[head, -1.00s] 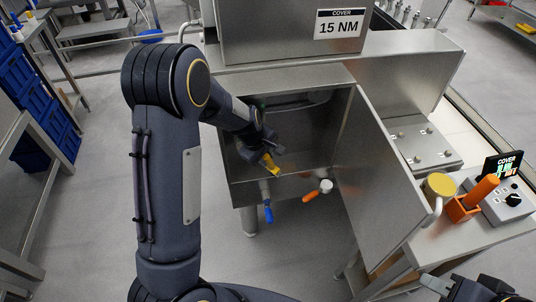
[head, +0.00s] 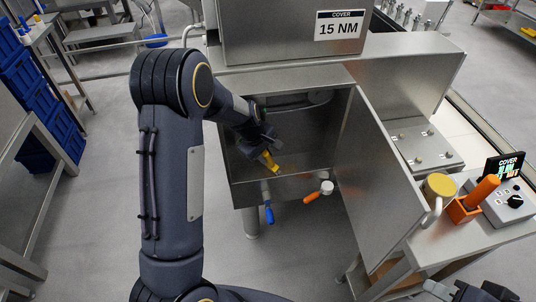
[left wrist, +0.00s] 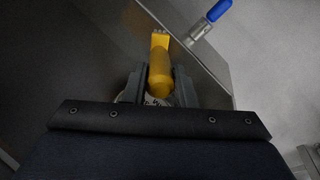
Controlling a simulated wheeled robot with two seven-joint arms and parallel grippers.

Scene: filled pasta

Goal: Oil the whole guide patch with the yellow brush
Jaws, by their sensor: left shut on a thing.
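My left gripper (head: 265,148) reaches into the open steel cabinet. It is shut on the yellow brush (head: 270,162), which tilts down with its bristle end toward the cabinet floor near the front edge. In the left wrist view the brush (left wrist: 160,72) sits between the two fingers (left wrist: 158,88), its tip pointing away close to a metal edge. I cannot tell whether the bristles touch the floor. The guide patch is not clearly made out; the brush and gripper may cover it. My right gripper (head: 470,291) shows only partly at the bottom right, its fingers unclear.
The cabinet door (head: 385,185) stands open on the right. A blue-handled valve (head: 268,207) and an orange-handled valve (head: 318,191) stick out below the front edge. A side table holds a yellow-topped can (head: 440,186), an orange holder (head: 463,208) and a control box (head: 508,204).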

